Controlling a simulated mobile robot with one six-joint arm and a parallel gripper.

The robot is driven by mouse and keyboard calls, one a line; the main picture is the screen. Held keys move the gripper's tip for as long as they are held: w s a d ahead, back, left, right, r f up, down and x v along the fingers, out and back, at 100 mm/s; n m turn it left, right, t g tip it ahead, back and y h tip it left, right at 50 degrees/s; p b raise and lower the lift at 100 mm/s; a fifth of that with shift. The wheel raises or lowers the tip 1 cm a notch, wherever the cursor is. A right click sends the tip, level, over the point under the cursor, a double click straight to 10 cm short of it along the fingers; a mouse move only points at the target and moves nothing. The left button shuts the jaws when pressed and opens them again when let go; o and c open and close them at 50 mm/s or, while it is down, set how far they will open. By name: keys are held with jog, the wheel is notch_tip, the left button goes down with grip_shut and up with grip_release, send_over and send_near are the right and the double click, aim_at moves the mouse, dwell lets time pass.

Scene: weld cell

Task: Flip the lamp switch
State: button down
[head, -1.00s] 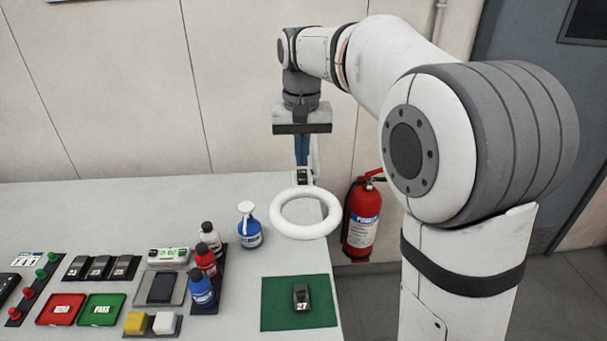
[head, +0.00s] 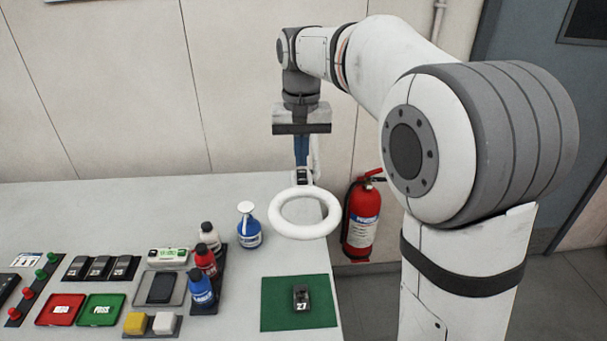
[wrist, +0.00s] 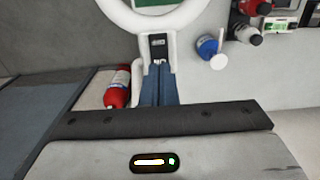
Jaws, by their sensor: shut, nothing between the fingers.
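The lamp is a white ring lamp (head: 272,215) at the back right of the table, and its ring also shows at the top of the wrist view (wrist: 184,17). A small dark switch (wrist: 158,42) sits on the white lamp base, and it shows in the head view (head: 302,174) just below my fingertips. My gripper (head: 302,164) points down with its blue fingers together and empty. In the wrist view the fingertips (wrist: 158,66) lie right at the near edge of the switch. I cannot tell whether they touch it. The lamp ring looks unlit.
A blue spray bottle (head: 249,232) and several small bottles (head: 203,288) stand left of the lamp. A green mat (head: 273,316) with a dark device (head: 301,297) lies in front. A red fire extinguisher (head: 362,220) is beyond the table's right edge. The table's back left is clear.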

aim_at(301, 172)
jog(key=shift+f+b, duration=0.6)
jog(key=shift+f, duration=0.4)
dwell(0.3)
notch_tip(301, 172, up, 7)
jog(key=p, duration=0.6)
jog(key=shift+r, duration=0.15)
dwell(0.5)
jog(key=s+d+f+t, duration=0.1)
jog(key=s+d+f, duration=0.2)
jog(key=s, duration=0.4)
jog(key=s+d+f+t+b, duration=0.1)
jog(key=s+d+f, duration=0.3)
jog(key=s, duration=0.4)
jog(key=s+d+f+t, duration=0.1)
jog(key=s+d+f, duration=0.3)
jog(key=s, duration=0.4)
jog(key=shift+s, duration=0.2)
